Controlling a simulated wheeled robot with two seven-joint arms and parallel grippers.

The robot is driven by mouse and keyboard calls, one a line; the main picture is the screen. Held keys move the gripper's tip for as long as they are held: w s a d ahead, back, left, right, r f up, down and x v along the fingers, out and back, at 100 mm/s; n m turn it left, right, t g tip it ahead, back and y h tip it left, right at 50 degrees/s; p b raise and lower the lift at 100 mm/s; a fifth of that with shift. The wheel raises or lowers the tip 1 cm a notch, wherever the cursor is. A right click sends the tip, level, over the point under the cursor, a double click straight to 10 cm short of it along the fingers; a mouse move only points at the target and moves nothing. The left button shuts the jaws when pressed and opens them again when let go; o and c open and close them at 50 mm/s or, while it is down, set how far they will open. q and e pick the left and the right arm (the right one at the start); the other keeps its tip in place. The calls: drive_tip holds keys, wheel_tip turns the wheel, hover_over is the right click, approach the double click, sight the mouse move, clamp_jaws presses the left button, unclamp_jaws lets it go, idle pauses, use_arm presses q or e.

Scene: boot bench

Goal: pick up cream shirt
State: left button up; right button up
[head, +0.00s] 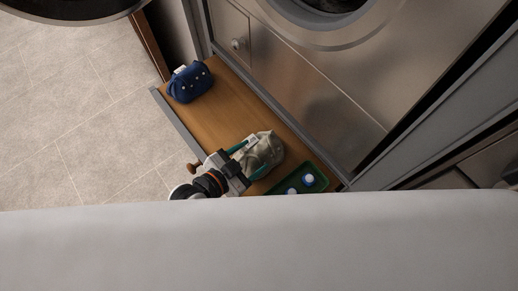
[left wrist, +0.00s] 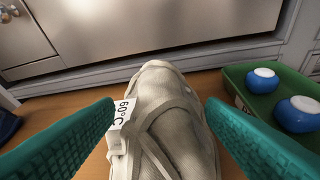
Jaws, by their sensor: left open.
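The cream shirt (head: 262,152) lies bundled on the wooden bench board, close to the green tray. In the left wrist view the cream shirt (left wrist: 158,120) fills the middle, with a white tag reading 60°C on its left side. My left gripper (head: 252,158) is open over the shirt, with its teal fingers at either side of it. In the left wrist view the fingers of the left gripper (left wrist: 160,120) stand apart with the shirt between and beyond them. I cannot tell whether they touch it. My right gripper is not in view.
A green tray (head: 320,180) with blue and white containers (head: 308,180) stands right beside the shirt. A dark blue folded cloth bundle (head: 190,82) lies at the board's far end. The wooden board (head: 235,110) is bare between them. A metal machine front (head: 310,85) rises behind.

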use_arm(q)
drive_tip(key=x, duration=0.2)
drive_tip(key=shift+w+d, duration=0.2)
drive_tip(key=c, duration=1.2)
drive_tip(key=shift+r, duration=0.1)
